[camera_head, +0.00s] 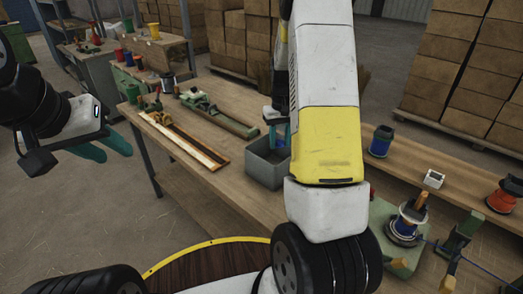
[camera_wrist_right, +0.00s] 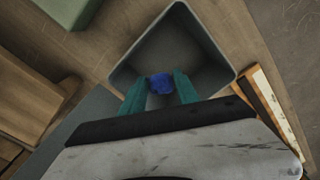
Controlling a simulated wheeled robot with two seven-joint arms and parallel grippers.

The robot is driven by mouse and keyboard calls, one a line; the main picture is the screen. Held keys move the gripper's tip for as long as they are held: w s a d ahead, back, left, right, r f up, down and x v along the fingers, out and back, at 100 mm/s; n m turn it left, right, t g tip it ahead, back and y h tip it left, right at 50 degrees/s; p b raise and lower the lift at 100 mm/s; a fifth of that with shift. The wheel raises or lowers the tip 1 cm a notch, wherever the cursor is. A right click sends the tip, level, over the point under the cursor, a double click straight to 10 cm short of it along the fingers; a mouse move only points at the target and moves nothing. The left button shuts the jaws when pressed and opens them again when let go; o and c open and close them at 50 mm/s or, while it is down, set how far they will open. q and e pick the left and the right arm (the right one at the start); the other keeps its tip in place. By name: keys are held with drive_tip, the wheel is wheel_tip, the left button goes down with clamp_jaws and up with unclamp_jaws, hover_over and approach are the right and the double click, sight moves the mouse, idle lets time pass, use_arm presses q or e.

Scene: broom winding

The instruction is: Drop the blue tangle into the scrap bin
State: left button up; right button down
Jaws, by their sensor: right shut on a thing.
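The blue tangle (camera_wrist_right: 160,83) is a small dark-blue clump pinched between the teal fingertips of my right gripper (camera_wrist_right: 161,87) in the right wrist view. The scrap bin (camera_wrist_right: 198,28) is a grey, square, open-topped box. The tangle shows over the bin's opening near one corner; its exact height above the rim is hard to judge.
The wooden workbench (camera_head: 225,92) holds a wood-and-white strip (camera_head: 187,142) and a green tool piece (camera_head: 220,118) left of the bin. A blue spool (camera_head: 381,141), a red spool (camera_head: 504,195) and a winding fixture (camera_head: 405,225) stand at the right. Stacked cartons (camera_head: 455,60) are behind.

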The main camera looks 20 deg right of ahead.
drive_tip(key=c, duration=0.8)
unclamp_jaws()
drive_tip(key=shift+c, duration=0.2)
drive_tip(key=shift+r, duration=3.9)
drive_tip(key=shift+r, duration=0.1)
drive_tip(key=s+a+r+t+y, duration=0.1)
drive_tip(key=s+a+r+t, duration=0.2)
drive_tip(key=s+a+r, duration=0.6)
drive_tip(key=s+a+r+t, duration=0.1)
drive_tip(key=s+a+r, duration=0.1)
drive_tip(key=s, duration=0.5)
drive_tip(key=s+a+r+t+y, duration=0.1)
drive_tip(key=s+a+r+t, duration=0.1)
drive_tip(key=s, duration=0.6)
drive_tip(key=shift+s+a+r+n, duration=0.2)
drive_tip(key=shift+a+r+n, duration=0.15)
drive_tip(key=shift+r, duration=0.4)
